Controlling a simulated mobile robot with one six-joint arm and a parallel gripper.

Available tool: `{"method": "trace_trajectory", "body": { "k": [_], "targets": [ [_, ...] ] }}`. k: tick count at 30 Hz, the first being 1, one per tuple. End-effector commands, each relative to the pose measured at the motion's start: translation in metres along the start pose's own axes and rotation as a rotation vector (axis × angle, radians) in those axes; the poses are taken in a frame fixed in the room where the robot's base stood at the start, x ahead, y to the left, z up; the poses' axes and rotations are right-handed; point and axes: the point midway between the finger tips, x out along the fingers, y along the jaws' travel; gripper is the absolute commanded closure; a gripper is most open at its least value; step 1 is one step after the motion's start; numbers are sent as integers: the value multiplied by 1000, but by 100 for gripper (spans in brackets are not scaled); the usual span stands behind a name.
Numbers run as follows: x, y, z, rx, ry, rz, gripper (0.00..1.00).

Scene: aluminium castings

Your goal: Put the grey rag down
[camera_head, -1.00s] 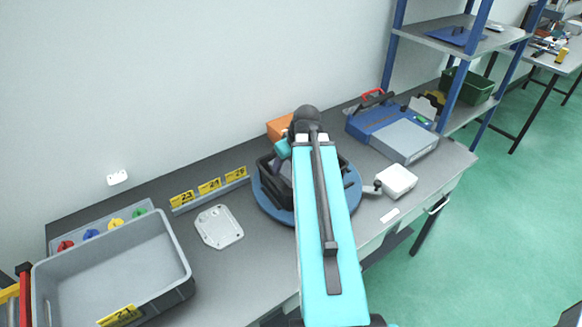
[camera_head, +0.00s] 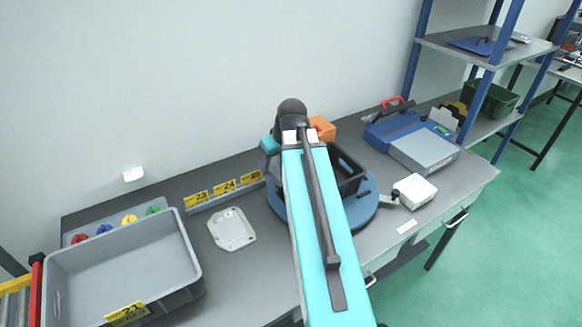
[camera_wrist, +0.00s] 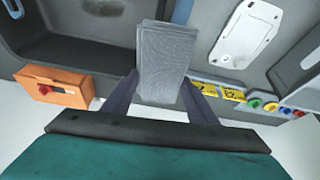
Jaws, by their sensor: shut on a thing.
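The grey rag (camera_wrist: 165,48) is a folded, ribbed block between the two fingers of my gripper (camera_wrist: 163,80) in the wrist view. My gripper is shut on it and holds it above the bench, next to the black bin (camera_wrist: 75,40). In the head view my own arm hides the rag and most of the gripper. There the black bin (camera_head: 348,172) stands on a round blue turntable (camera_head: 365,207), partly behind my arm.
An orange box (camera_head: 322,128) stands behind the bin. A cast plate (camera_head: 232,229) lies on bare bench left of the turntable. A grey crate (camera_head: 185,285) is further left. A white device (camera_head: 415,190) and a blue machine (camera_head: 395,130) stand right.

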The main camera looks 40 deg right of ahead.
Motion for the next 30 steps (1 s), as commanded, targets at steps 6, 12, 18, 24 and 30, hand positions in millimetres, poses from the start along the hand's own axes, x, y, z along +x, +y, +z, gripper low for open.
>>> {"method": "trace_trajectory", "body": {
  "k": [6, 12, 18, 24, 30],
  "targets": [
    [9, -42, -22, -12, -4, -2, 66],
    [14, -87, -42, -16, -4, -3, 66],
    [17, -137, -59, -20, -3, -3, 66],
    [18, -189, -72, -22, 2, -4, 66],
    [16, -237, -81, -21, 9, -5, 66]
  ]
}}
